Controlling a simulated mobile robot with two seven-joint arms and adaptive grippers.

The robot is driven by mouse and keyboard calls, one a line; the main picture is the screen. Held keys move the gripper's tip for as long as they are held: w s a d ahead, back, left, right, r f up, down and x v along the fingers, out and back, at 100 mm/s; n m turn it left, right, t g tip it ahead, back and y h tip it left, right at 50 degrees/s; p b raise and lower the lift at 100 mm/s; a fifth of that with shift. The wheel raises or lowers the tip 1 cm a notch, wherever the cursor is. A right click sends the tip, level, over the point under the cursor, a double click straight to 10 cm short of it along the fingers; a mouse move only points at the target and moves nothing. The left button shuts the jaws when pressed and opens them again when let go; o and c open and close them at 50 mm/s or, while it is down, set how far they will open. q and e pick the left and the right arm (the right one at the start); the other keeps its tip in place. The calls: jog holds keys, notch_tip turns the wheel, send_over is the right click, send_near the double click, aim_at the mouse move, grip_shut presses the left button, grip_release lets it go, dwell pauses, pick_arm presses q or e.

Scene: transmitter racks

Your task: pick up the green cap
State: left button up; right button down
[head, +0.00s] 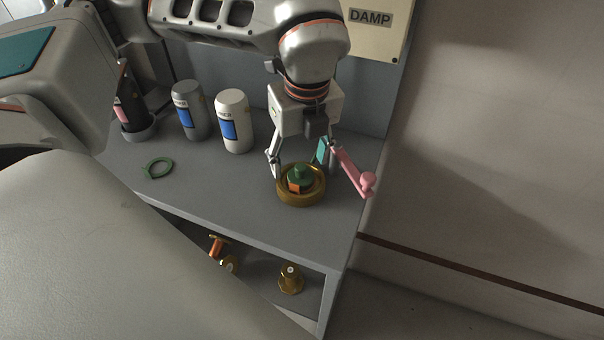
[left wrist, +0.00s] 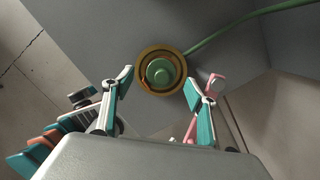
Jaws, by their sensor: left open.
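The green cap (head: 302,173) sits inside a round brass dish (head: 287,198) near the right end of the grey bench top. It also shows in the left wrist view (left wrist: 160,71), with the dish rim (left wrist: 144,82) around it. A small orange patch shows beside the cap in the head view. My left gripper (head: 299,160) is open and empty, pointing down over the dish. In the left wrist view its fingertips (left wrist: 158,78) stand apart on either side of the dish. I cannot tell how high they are above the cap. My right gripper is not in view.
A pink handle-like part (head: 355,174) is close to the right finger. White (head: 234,121) and grey (head: 190,111) canisters and a dark bottle (head: 130,103) stand to the left. A green ring (head: 158,168) lies on the bench. Brass fittings (head: 290,279) are on the shelf below.

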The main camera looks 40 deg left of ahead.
aim_at(301, 166)
pick_arm(q)
jog(key=f, duration=0.3)
jog(key=shift+w+a+f, duration=0.1)
jog(key=shift+w+a, duration=0.05)
jog(key=shift+w, duration=0.1)
jog(key=c, duration=1.3)
